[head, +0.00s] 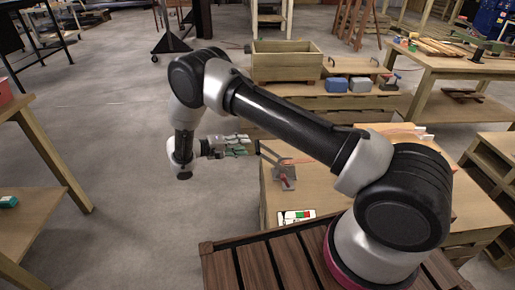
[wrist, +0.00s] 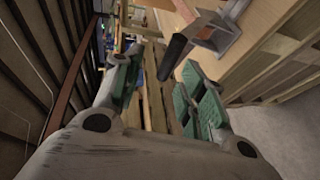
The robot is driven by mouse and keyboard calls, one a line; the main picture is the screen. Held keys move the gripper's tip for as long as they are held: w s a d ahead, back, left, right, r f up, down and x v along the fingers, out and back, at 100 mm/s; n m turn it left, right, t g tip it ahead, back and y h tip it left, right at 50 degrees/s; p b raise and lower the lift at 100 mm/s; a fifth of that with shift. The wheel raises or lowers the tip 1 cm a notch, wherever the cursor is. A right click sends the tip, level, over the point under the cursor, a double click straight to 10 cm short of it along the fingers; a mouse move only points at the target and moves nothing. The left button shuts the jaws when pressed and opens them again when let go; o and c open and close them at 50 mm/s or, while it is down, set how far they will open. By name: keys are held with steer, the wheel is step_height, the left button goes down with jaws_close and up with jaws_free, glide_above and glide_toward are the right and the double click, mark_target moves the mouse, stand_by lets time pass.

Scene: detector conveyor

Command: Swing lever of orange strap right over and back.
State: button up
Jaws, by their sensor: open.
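A lever (head: 270,154) stands tilted on a small grey metal bracket (head: 288,184) at the near left part of the workbench. A small reddish-orange part shows at the bracket. In the wrist view the lever's dark handle (wrist: 173,57) points toward my gripper, and the bracket (wrist: 220,40) is behind it at the upper right. My gripper (head: 247,147) is open and empty, just left of the handle's end. The wrist view also shows its green-padded fingers (wrist: 163,82) spread, with the handle end just beyond the gap. I see no contact. The strap cannot be made out clearly.
The workbench top (head: 330,188) carries a white card with green and red marks (head: 297,215). Another table is at the left (head: 30,220). The floor left of the workbench is clear.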

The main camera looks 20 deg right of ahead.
mark_target(257, 147)
steer(key=shift+t, duration=0.3)
steer(key=x, duration=0.2)
steer(key=f+x, duration=0.1)
steer(key=x, duration=0.4)
steer(key=shift+d+f, duration=0.1)
steer(key=shift+f, duration=0.25)
jaws_close()
